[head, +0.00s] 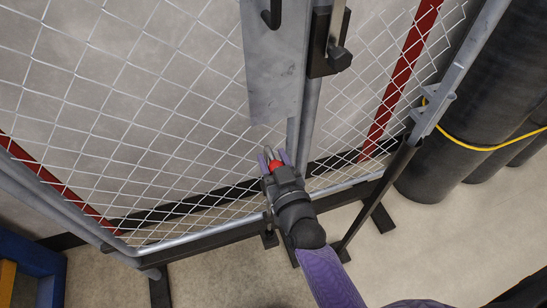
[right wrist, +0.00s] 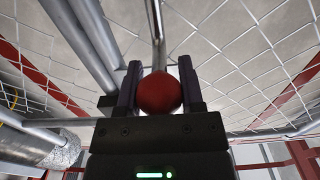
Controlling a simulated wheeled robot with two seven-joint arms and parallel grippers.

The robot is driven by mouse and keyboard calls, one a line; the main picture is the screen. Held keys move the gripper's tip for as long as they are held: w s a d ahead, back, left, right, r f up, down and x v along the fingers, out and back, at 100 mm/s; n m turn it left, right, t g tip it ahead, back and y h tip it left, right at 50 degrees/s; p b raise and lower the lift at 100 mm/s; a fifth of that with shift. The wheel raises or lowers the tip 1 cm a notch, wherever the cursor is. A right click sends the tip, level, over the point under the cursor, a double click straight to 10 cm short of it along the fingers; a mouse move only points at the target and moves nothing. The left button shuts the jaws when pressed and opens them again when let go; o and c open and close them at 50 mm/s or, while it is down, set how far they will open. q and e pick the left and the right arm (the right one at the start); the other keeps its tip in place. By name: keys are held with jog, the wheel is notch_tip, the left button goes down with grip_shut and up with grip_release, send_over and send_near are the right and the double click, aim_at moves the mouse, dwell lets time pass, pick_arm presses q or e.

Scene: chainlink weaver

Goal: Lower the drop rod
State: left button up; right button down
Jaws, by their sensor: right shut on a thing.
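The drop rod is a thin metal rod with a red ball knob (head: 275,166) at the chain-link gate's lower part in the head view. In the right wrist view the red knob (right wrist: 159,93) sits between the two purple fingers, and the rod (right wrist: 157,35) runs away from it. My right gripper (head: 270,158) is shut on the red knob. The fingers partly hide the rod in the head view, and its lower end cannot be made out. My left gripper is not in view.
The chain-link mesh (head: 130,110) spreads behind the gripper. A grey plate (head: 273,75) and a dark latch (head: 331,50) are above it. Dark base bars (head: 200,236) run along the floor. Dark rolls (head: 440,150) with a yellow cord (head: 480,148) stand at the right.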

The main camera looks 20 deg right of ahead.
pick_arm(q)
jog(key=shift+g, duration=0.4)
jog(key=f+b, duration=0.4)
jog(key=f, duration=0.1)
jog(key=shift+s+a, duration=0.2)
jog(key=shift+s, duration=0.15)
pick_arm(e)
notch_tip(320, 180, down, 8)
jog(key=shift+c, duration=1.2)
grip_release()
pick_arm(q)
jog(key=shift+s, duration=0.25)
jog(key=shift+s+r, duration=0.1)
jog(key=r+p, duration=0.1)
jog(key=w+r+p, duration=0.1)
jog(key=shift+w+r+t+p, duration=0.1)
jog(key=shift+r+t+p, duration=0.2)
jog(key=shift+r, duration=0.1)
pick_arm(e)
jog(key=s, duration=1)
jog(key=shift+d, duration=0.2)
